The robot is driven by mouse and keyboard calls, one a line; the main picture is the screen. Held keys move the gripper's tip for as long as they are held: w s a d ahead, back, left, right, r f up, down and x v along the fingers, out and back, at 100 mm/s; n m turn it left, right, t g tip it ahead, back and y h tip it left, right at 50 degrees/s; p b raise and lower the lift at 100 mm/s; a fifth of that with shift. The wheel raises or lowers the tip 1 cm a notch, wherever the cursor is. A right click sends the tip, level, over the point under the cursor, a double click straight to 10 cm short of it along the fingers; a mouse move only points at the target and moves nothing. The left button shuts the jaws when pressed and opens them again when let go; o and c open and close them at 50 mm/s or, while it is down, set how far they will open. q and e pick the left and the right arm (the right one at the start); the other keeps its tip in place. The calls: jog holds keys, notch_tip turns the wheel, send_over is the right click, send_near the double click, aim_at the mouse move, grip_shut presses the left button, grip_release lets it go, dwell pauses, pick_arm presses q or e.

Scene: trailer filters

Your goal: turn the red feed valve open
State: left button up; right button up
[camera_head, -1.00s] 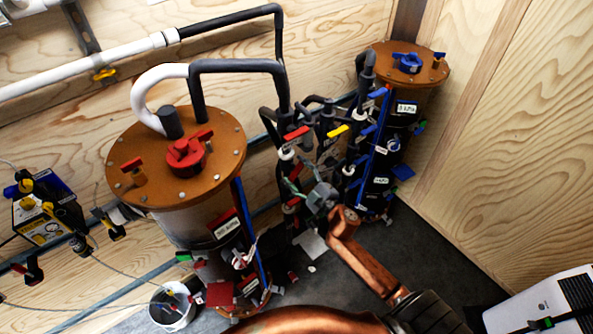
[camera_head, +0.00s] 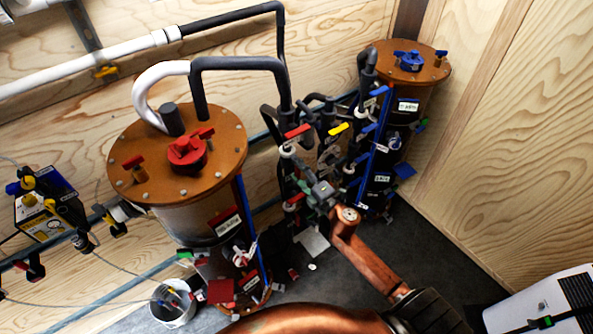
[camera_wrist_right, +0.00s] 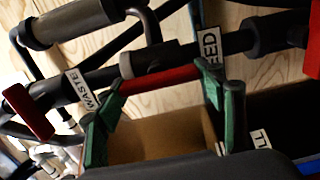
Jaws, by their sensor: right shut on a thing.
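The red feed valve handle (camera_wrist_right: 160,78) shows in the right wrist view, beside a white label partly reading FEED (camera_wrist_right: 210,45). It lies roughly crosswise between the two green fingers of my right gripper (camera_wrist_right: 165,88). The fingers are shut on it, one near each end. In the head view my right gripper (camera_head: 304,187) reaches into the pipe cluster between the two tanks; the handle it holds is largely hidden there. My left gripper is not in view.
Another red handle (camera_wrist_right: 28,110) sits near a WASTE label (camera_wrist_right: 82,88). Dark pipes crowd around the hand. A large copper-topped tank (camera_head: 220,155) stands left, a smaller blue-valved tank (camera_head: 430,72) at the back right. Open floor (camera_head: 425,240) lies right of my arm.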

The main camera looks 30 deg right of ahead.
dwell(0.5)
jog(key=o, duration=1.2)
jog(key=shift+c, duration=0.2)
jog(key=s, duration=1.2)
jog(key=shift+d, duration=0.45)
jog(key=shift+f, duration=0.1)
